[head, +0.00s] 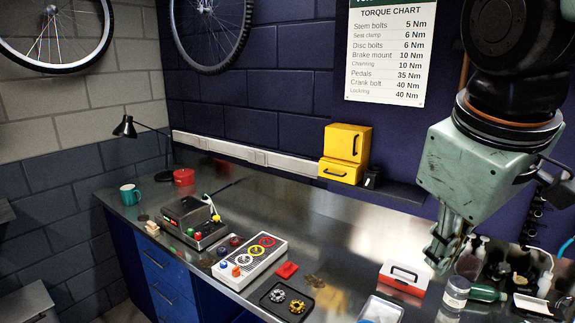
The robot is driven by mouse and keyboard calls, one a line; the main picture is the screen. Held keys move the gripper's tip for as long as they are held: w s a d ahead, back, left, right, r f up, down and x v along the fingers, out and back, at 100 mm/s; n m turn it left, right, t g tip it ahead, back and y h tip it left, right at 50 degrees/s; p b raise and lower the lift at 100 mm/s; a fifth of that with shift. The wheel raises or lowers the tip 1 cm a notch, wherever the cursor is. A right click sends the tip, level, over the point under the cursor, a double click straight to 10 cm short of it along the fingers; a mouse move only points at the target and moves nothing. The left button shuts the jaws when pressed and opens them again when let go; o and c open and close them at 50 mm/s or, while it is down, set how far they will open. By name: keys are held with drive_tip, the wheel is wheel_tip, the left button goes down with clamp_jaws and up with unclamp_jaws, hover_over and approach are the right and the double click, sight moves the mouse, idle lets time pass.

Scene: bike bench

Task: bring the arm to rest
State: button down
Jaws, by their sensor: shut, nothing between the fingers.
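My gripper (440,252) shows at the right in the head view, below a pale green wrist housing. It points down and hangs above the back right part of the workbench. Its fingers are shut with nothing between them. I cannot tell the exact gap between the fingertips and these things.
The metal bench (310,232) holds a white button panel (249,262), a grey device (194,222), a black tray (270,305) with small rings, a teal mug (130,194) and yellow boxes (345,153). Bottles crowd the right end. The bench middle towards the wall is clear.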

drive_tip(key=s+a+f+m+y+b, duration=0.1)
drive_tip(key=s+f+m, duration=0.4)
drive_tip(key=s, duration=0.7)
drive_tip(key=shift+s+a+f+m+b, duration=0.15)
drive_tip(key=shift+a+f+m+b, duration=0.15)
drive_tip(key=shift+a+f+b, duration=0.25)
drive_tip(key=shift+a+r, duration=0.1)
drive_tip(key=shift+r, duration=0.1)
idle(0.3)
wheel_tip(320, 180, up, 8)
drive_tip(key=p, duration=0.8)
drive_tip(key=shift+r, duration=0.15)
idle(0.3)
wheel_tip(320, 180, down, 20)
drive_tip(key=b, duration=1.9)
drive_tip(key=shift+b, duration=0.4)
